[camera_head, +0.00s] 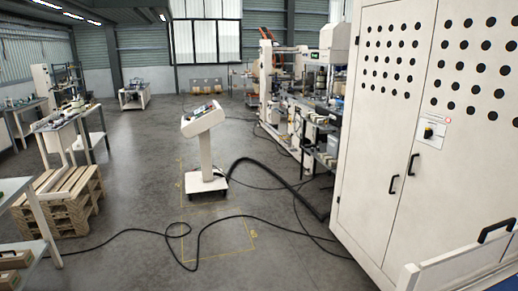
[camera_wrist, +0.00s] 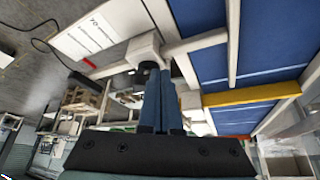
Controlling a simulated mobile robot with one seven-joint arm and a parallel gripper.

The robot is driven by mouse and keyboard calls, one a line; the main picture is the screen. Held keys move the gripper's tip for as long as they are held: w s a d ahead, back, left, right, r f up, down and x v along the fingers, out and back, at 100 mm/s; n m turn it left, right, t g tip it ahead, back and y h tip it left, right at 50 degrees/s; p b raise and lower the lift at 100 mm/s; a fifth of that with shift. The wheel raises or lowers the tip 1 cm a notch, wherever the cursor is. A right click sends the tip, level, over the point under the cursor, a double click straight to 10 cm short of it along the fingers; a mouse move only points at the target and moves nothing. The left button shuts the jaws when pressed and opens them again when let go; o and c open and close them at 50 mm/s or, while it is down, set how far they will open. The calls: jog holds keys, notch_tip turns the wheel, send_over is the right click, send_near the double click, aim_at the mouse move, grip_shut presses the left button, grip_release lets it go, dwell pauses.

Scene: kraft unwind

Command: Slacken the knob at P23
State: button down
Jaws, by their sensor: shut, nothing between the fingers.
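No knob with a readable P23 label shows in either view. My gripper (camera_wrist: 160,75) is in the wrist view, with its two blue-grey fingers together and nothing visible between them. A dark rounded part (camera_wrist: 147,68) shows by the fingertips against a white block (camera_wrist: 143,48); I cannot tell whether it is a knob or whether the fingers touch it. In the head view my gripper is not seen.
The white cabinet (camera_head: 370,130) fills the right. A control pedestal (camera_head: 205,150) stands mid-floor. Black cable (camera_head: 196,237) crosses the floor. Wooden pallets (camera_head: 68,203) stand at left. Blue panels (camera_wrist: 243,60) and a yellow bar (camera_wrist: 250,95) lie close to my gripper.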

jog(key=shift+w+a, duration=0.25)
jog(key=shift+a, duration=0.05)
dwell(0.5)
jog(key=shift+w+d+r, duration=0.1)
jog(key=shift+w+d, duration=0.05)
jog(key=shift+w, duration=0.1)
jog(key=shift+w+d+b, duration=0.15)
jog(key=shift+w+b, duration=0.35)
jog(key=shift+w, duration=0.65)
jog(key=shift+d, duration=0.3)
dwell(0.4)
notch_tip(320, 180, up, 6)
jog(key=p, duration=0.4)
jog(key=shift+d, duration=0.15)
